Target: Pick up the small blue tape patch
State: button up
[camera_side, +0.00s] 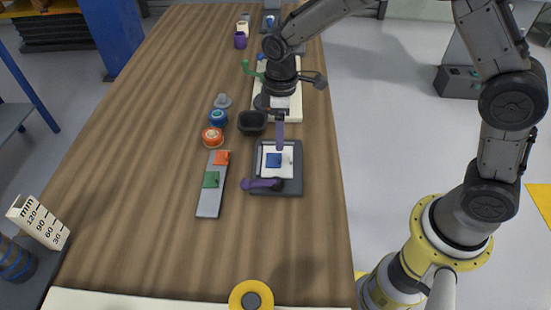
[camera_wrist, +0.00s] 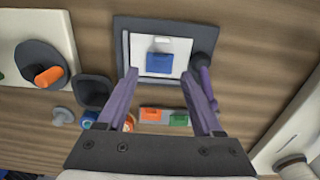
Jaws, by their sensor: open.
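The small blue tape patch (camera_side: 273,160) lies on a white pad in the dark square tray (camera_side: 291,188) on the wooden table. In the wrist view the blue patch (camera_wrist: 159,63) lies on the white pad (camera_wrist: 178,46), beyond and between the fingertips. My gripper (camera_wrist: 163,73) has its two purple fingers spread, with nothing between them. In the side view my gripper (camera_side: 280,146) points down over the back edge of the tray; only one finger shows clearly there. The wrist view shows the patch apart from both fingers.
A purple-handled tool (camera_side: 262,184) lies across the tray's front left corner. A grey strip (camera_side: 209,203) holds an orange patch (camera_side: 221,157) and a green patch (camera_side: 211,180). A black bowl (camera_side: 252,122) and tape rolls (camera_side: 213,137) stand behind left. The table's left front is clear.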

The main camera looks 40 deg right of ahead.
aim_at(280, 156)
jog(key=shift+s+f, duration=0.1)
jog(key=shift+f, duration=3.65)
grip_shut()
